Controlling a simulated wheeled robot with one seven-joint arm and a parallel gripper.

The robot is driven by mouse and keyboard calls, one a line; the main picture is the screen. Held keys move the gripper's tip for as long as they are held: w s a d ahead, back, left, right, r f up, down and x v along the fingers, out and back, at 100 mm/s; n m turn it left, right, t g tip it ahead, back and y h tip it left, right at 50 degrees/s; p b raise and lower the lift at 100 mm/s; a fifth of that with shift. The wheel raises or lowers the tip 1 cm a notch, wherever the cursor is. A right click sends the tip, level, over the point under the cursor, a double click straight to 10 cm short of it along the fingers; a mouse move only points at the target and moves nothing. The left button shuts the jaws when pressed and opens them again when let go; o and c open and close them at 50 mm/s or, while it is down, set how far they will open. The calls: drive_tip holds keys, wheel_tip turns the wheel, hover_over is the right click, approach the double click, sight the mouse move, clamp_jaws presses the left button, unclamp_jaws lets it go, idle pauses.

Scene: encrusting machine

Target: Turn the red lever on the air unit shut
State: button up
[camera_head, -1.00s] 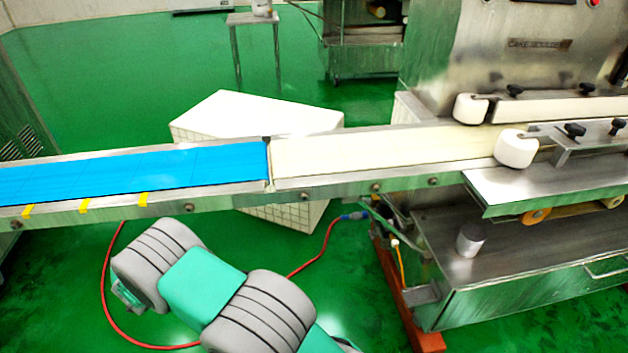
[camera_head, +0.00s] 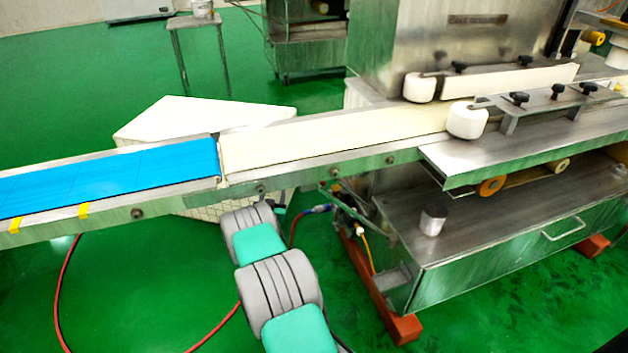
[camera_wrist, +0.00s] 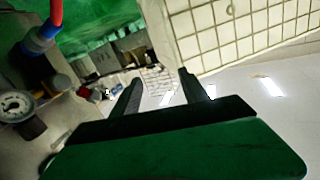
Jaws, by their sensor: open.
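My gripper (camera_wrist: 161,88) shows in the wrist view with its two dark fingers apart and nothing between them. Left of the fingers is the air unit, with a round pressure gauge (camera_wrist: 15,105) and a blue hose fitting (camera_wrist: 38,40). A small red part (camera_wrist: 84,92), which looks like the red lever, sits just left of the left finger and apart from it. Its exact angle is too small to tell.
The conveyor with its blue belt (camera_head: 110,180) and cream belt (camera_head: 330,137) runs above my arm. A white tiled block (camera_head: 190,118) stands behind it. A red hose (camera_head: 62,290) lies on the green floor. The steel machine base (camera_head: 480,240) stands on the right.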

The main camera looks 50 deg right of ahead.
sight(325, 185)
drive_tip(key=s+d+m+g+h, duration=0.1)
drive_tip(key=s+d+g+h, duration=0.2)
drive_tip(key=s+d, duration=0.8)
drive_tip(key=b+x, duration=0.3)
drive_tip(key=x, duration=0.4)
drive_tip(key=shift+s+r, duration=0.15)
drive_tip(key=shift+r, duration=0.05)
drive_tip(key=shift+w+d+r, duration=0.15)
drive_tip(key=shift+w+d, duration=0.1)
drive_tip(key=shift+d, duration=0.15)
clamp_jaws()
